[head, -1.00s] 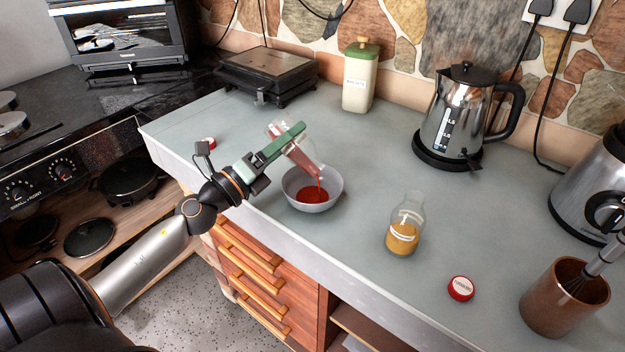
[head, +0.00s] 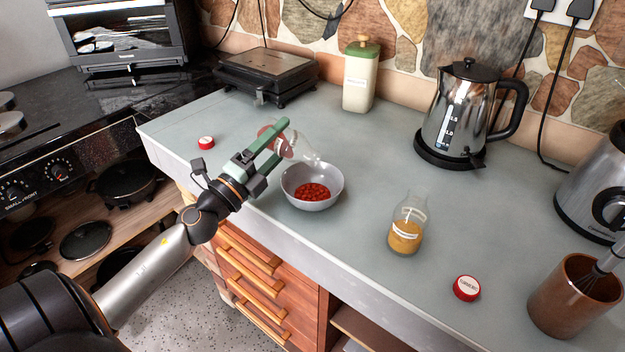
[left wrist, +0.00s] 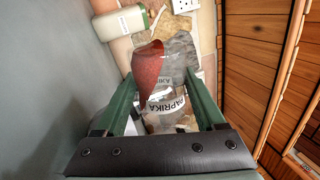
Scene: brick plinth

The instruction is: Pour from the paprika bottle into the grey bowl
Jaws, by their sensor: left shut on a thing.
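My left gripper (head: 275,150) is shut on the clear paprika bottle (head: 306,156), holding it above the counter at the bowl's back left. The bottle lies tilted, close to level, its mouth towards the grey bowl (head: 334,186). Red paprika shows inside the bottle; no stream falls from it. The bowl stands upright with red paprika (head: 313,192) in its bottom. In the left wrist view, the bottle's PAPRIKA label (left wrist: 168,106) shows between the green fingers, with red powder (left wrist: 149,68) along one side. My right gripper is out of view.
A turmeric bottle (head: 406,232) stands right of the bowl, with a red-rimmed lid (head: 466,288) near it. Another red lid (head: 206,142) lies at the left.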

